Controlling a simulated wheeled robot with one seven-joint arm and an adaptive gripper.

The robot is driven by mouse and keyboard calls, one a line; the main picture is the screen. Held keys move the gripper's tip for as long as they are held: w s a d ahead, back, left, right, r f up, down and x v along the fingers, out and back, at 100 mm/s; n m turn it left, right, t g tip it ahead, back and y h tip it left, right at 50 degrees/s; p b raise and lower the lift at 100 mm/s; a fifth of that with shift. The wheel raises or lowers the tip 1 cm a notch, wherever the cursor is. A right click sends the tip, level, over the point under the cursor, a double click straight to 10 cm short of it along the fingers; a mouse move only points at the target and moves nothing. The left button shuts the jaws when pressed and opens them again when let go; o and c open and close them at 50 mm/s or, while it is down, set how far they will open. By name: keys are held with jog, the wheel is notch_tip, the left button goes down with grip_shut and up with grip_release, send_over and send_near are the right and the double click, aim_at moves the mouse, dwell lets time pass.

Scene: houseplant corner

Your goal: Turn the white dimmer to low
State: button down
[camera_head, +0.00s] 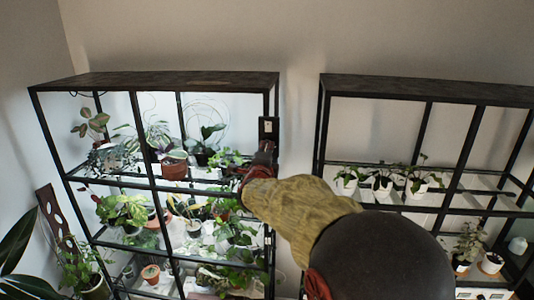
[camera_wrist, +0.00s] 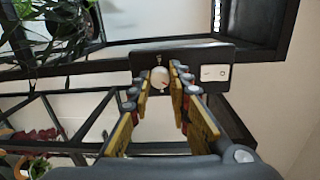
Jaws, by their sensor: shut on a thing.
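The white dimmer (camera_wrist: 159,78) is a small round knob on a dark panel (camera_wrist: 190,55) in the wrist view. A thin mark shows faintly on its face; its exact setting is too small to read. My gripper (camera_wrist: 161,73) has its two yellow-and-grey fingers on either side of the knob, shut on it. In the head view my gripper (camera_head: 264,158) reaches up to the same dark panel (camera_head: 268,126) on the right front post of the left shelf; there the knob is hidden behind the gripper.
A white rocker switch (camera_wrist: 214,73) sits right beside the knob on the panel. The left black-framed shelf (camera_head: 150,80) holds several potted plants close to my gripper. A second shelf (camera_head: 420,90) with small plants stands to the right, with a wall gap between.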

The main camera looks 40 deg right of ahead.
jog(key=n+p, duration=0.4)
jog(key=n, duration=0.8)
jog(key=n+g+h+p, duration=0.1)
jog(key=n+p, duration=0.4)
jog(key=n, duration=0.7)
jog(key=shift+f+h, duration=0.2)
jog(key=shift+h, duration=0.1)
dwell(0.4)
jog(key=c, duration=1.7)
grip_release()
jog(key=shift+p, duration=0.3)
jog(key=shift+o, duration=0.3)
jog(key=shift+a, duration=0.1)
jog(key=v, duration=1.2)
